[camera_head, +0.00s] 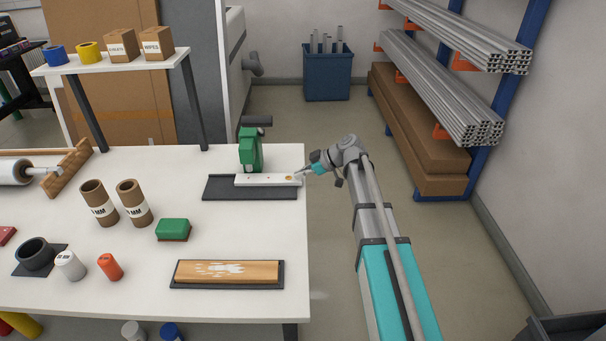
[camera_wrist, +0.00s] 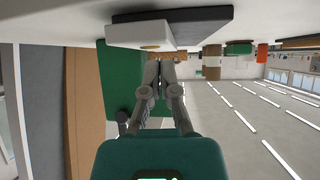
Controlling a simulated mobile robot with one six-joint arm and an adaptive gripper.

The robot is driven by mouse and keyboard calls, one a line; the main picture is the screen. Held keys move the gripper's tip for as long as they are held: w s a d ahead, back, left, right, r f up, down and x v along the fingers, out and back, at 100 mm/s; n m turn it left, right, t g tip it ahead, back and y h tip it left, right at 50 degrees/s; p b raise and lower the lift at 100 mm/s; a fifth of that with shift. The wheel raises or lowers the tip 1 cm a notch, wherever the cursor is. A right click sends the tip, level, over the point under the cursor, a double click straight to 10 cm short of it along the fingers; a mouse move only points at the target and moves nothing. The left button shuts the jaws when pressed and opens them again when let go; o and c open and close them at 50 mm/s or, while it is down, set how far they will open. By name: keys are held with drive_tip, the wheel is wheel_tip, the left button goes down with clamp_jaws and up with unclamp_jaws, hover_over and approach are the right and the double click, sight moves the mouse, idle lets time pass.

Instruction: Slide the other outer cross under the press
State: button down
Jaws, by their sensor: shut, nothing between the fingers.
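The green press (camera_head: 250,152) stands at the back right of the white table on a dark base plate (camera_head: 225,190). A white strip (camera_head: 255,180) lies on that plate, its left part at the press and its right end towards the table's right edge. A small gold spot (camera_head: 289,178) shows near that right end; I cannot make out any crosses. My gripper (camera_head: 304,173) is shut and empty, at the strip's right end; I cannot tell whether it touches. The wrist view is upside down: my closed fingertips (camera_wrist: 160,68) are near the strip's end (camera_wrist: 140,33), with the press (camera_wrist: 118,80) behind.
The table's right edge is close to the strip. Floor is open to the right, before the rack (camera_head: 455,110).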

sight(267, 179)
drive_tip(key=a, duration=0.3)
drive_tip(key=w+a, duration=0.1)
drive_tip(key=a, duration=0.2)
drive_tip(key=a+f+b, duration=0.1)
drive_tip(key=a, duration=0.2)
drive_tip(key=shift+w+a, duration=0.25)
drive_tip(key=shift+a, duration=0.1)
drive_tip(key=shift+f+b, duration=0.3)
drive_tip(key=shift+s+d, duration=0.1)
drive_tip(key=shift+s+d, duration=0.1)
drive_tip(key=shift+d, duration=0.5)
drive_tip(key=shift+r, duration=0.1)
drive_tip(key=shift+r+p, duration=0.4)
drive_tip(key=shift+p, duration=0.2)
drive_tip(key=shift+r, duration=0.15)
drive_tip(key=shift+r, duration=0.2)
